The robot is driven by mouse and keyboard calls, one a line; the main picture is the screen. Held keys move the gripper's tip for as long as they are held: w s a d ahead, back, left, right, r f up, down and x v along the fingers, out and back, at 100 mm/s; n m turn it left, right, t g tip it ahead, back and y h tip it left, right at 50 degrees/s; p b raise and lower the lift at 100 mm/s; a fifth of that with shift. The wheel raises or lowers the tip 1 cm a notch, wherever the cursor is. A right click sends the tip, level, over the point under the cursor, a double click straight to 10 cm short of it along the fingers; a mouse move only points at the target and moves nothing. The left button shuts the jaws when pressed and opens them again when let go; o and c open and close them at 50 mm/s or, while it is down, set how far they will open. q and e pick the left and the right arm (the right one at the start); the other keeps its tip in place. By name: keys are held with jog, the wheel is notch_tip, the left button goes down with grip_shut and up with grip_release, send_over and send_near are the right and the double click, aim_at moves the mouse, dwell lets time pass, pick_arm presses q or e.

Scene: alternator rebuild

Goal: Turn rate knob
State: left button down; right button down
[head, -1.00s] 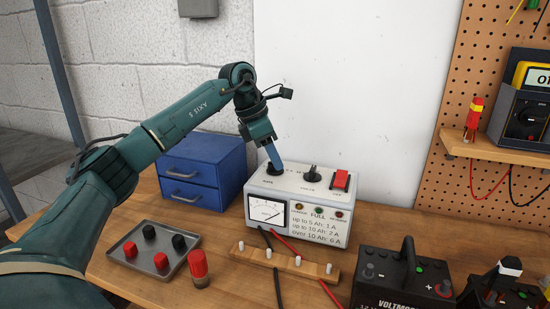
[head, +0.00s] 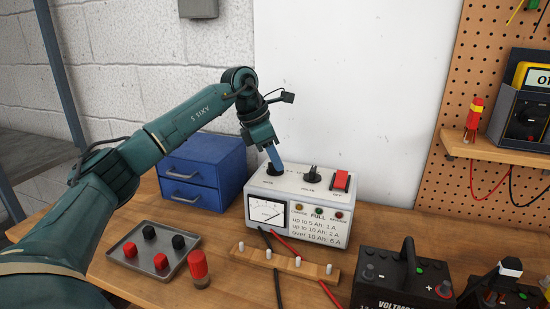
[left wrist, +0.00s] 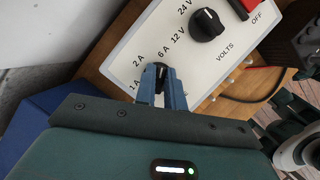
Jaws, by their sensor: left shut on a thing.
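The charger (head: 298,184) is a pale box on the bench with a meter on its front and two black knobs and a red switch on top. My left gripper (head: 275,167) points down at the charger's left knob. In the left wrist view the gripper (left wrist: 162,86) has its blue fingers on both sides of the black rate knob (left wrist: 162,72), shut on it. The marks 1 A, 2 A and 6 A stand around that knob. The volts knob (head: 312,173) stands apart to the right. My right gripper is not in view.
A blue drawer unit (head: 205,165) stands left of the charger. A metal tray (head: 128,259) with red and black caps lies in front left. A wooden strip (head: 288,262) with pegs and leads lies before the charger. A black battery (head: 400,283) stands front right.

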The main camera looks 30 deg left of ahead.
pick_arm(q)
jog(key=shift+n, duration=0.4)
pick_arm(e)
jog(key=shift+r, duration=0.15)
pick_arm(q)
jog(key=shift+n+y+p, duration=0.4)
jog(key=shift+n, duration=0.2)
jog(key=n+t+y+p, duration=0.1)
jog(key=n, duration=0.2)
jog(key=n+y, duration=0.1)
jog(key=n, duration=0.2)
jog(key=n+y, duration=0.1)
jog(key=n, duration=0.2)
jog(key=shift+n+y, duration=0.3)
jog(key=shift+n, duration=0.1)
jog(key=n+y, duration=0.1)
jog(key=n, duration=0.2)
jog(key=n+g+y, duration=0.1)
jog(key=n, duration=0.2)
jog(key=shift+p, duration=0.35)
jog(key=n+g+y, duration=0.1)
jog(key=n, duration=0.3)
jog(key=shift+n+g+p, duration=0.3)
jog(key=shift+n+g, duration=0.2)
jog(key=shift+n, duration=0.5)
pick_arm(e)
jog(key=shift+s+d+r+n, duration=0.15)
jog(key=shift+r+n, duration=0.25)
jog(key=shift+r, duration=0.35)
